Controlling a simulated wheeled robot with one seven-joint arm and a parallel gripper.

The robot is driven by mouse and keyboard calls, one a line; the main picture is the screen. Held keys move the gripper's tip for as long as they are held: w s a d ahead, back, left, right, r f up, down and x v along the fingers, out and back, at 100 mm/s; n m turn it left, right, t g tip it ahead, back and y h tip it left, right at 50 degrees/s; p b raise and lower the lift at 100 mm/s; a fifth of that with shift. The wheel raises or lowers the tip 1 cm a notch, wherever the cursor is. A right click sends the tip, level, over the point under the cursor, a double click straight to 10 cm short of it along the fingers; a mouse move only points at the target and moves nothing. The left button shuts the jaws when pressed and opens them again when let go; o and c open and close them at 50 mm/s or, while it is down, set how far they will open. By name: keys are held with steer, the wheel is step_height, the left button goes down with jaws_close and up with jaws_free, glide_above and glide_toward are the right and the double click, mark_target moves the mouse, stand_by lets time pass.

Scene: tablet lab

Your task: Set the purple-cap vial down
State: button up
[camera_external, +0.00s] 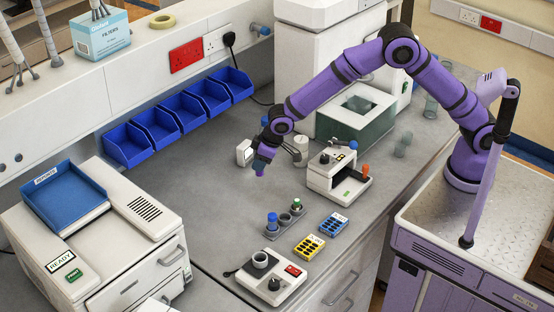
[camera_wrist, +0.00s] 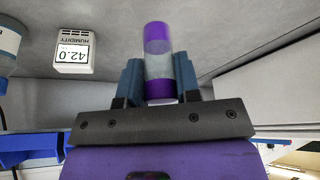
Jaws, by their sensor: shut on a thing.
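The purple-cap vial (camera_wrist: 158,65) stands between the two teal fingers of my gripper (camera_wrist: 157,82) in the wrist view. Its body is clear, with purple at both ends. My gripper is shut on it. In the external view my gripper (camera_external: 260,168) hangs over the grey bench, left of the small white device (camera_external: 338,175) and behind the vial rack (camera_external: 284,222). The vial shows there only as a small purple tip, and its height above the bench is hard to tell.
The rack holds a blue-cap vial (camera_external: 272,222) and a green-cap vial (camera_external: 296,205). In front are yellow (camera_external: 309,246) and blue (camera_external: 334,226) blocks and a white scale-like device (camera_external: 270,282). A humidity meter (camera_wrist: 74,50) stands near my gripper. Bare bench lies left of the rack.

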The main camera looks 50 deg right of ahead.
step_height(320, 180, down, 9)
stand_by(0.4)
steer(key=shift+f, duration=0.1)
steer(key=o, duration=0.9)
steer(key=v, duration=1.2)
steer(key=shift+a, duration=0.1)
